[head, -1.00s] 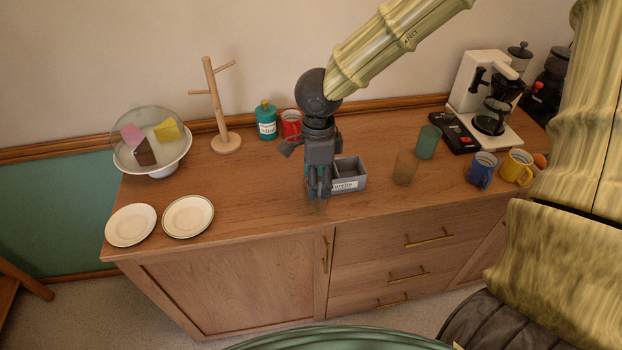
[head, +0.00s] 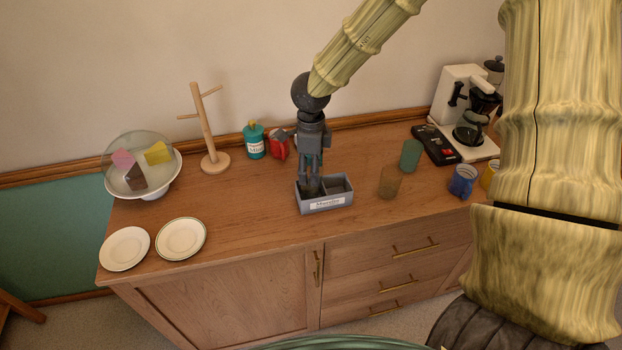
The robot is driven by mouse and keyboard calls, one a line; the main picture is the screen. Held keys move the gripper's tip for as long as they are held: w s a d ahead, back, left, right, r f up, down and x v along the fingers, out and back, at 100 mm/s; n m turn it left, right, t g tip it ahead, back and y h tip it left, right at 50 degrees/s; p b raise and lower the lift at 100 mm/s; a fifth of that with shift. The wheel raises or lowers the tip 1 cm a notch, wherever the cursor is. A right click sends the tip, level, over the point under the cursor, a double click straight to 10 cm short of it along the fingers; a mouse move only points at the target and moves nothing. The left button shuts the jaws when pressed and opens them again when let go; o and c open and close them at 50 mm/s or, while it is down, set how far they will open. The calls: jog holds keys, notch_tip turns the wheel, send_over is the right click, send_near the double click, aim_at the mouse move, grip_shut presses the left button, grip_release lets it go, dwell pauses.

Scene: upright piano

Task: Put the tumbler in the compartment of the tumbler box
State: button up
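The tumbler box (head: 326,208) is a grey-blue, open box with a white label, on the sideboard. A divider splits it into a left and a right compartment; the right one looks empty. My gripper (head: 311,186) points down with its fingertips at the left compartment. Something dark and see-through, perhaps a tumbler, shows around the fingertips, but it is too small and hidden to be sure. Whether the fingers are closed on it does not show. A brown see-through tumbler (head: 389,183) and a green tumbler (head: 411,155) stand to the right of the box.
A coffee maker (head: 456,92), a black tray (head: 437,146) and a blue mug (head: 462,180) are at the right. A teal tin (head: 254,142), a red container (head: 279,146) and a wooden mug tree (head: 208,130) stand behind. Two plates (head: 181,239) lie front left; wood between is clear.

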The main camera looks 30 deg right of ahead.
jog(key=shift+f+p, duration=0.45)
jog(key=shift+f, duration=1.75)
jog(key=shift+f, duration=0.1)
jog(key=o, duration=1.5)
jog(key=shift+c, duration=0.2)
notch_tip(320, 180, up, 12)
jog(key=b, duration=0.2)
jog(key=shift+b, duration=0.4)
